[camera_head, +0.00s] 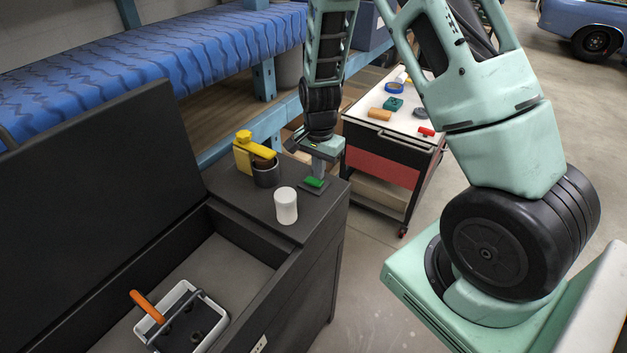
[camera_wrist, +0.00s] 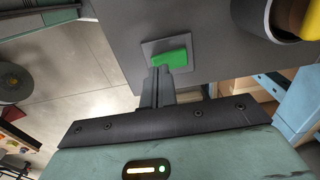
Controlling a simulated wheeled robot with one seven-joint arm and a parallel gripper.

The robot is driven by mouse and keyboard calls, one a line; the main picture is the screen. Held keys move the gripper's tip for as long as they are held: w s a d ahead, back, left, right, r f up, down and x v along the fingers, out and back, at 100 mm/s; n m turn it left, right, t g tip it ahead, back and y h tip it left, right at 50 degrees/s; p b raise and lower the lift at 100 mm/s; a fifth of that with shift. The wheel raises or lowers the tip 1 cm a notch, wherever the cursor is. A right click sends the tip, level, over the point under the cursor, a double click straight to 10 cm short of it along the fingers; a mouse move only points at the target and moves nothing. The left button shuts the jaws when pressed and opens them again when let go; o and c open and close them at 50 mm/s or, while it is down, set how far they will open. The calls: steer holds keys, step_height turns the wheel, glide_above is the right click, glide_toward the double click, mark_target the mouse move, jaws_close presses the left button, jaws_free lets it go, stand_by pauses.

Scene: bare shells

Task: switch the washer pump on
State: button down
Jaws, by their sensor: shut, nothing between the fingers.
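The green switch (camera_head: 314,182) sits on a small grey plate (camera_wrist: 150,48) on the dark top of the washer (camera_head: 240,190), near its right edge. In the wrist view the green switch (camera_wrist: 173,58) is a green block on that plate. My gripper (camera_head: 318,176) points down at the switch with its fingers shut and empty. In the wrist view my gripper's fingertips (camera_wrist: 160,72) overlap the near edge of the switch. I cannot tell whether they touch it. The washer's lid (camera_head: 100,180) stands open at the left.
A white cylinder (camera_head: 286,206), a dark round container (camera_head: 266,175) and a yellow object (camera_head: 244,152) stand on the washer top near the switch. A cart (camera_head: 385,150) with small items stands behind.

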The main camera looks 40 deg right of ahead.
mark_target(319, 182)
steer(key=shift+f+b, duration=0.65)
steer(key=shift+f, duration=0.25)
stand_by(0.3)
steer(key=shift+r, duration=0.1)
step_height(319, 182, up, 7)
steer(key=p, duration=0.6)
stand_by(0.7)
steer(key=s+a+r+n+b, duration=0.1)
steer(key=a, duration=0.2)
steer(key=s+a+r+n+b, duration=0.1)
steer(key=a+n, duration=0.1)
steer(key=a, duration=0.2)
steer(key=s+a+n+y+b, duration=0.1)
steer(key=a+n, duration=0.1)
steer(key=a, duration=0.2)
steer(key=shift+a+r+b, duration=0.1)
steer(key=shift+r+b, duration=0.3)
steer(key=s+a+r+n+b, duration=0.2)
steer(key=s+a+n+b, duration=0.1)
steer(key=s+a+n, duration=0.3)
steer(key=s+a+r+n+b, duration=0.2)
steer(key=s+a+n, duration=0.5)
steer(key=s, duration=0.8)
steer(key=n+b, duration=0.1)
steer(key=n, duration=0.2)
steer(key=shift+s+a+r+n+b, duration=0.15)
steer(key=shift+r+n+b, duration=0.1)
steer(key=shift+n+b, duration=0.15)
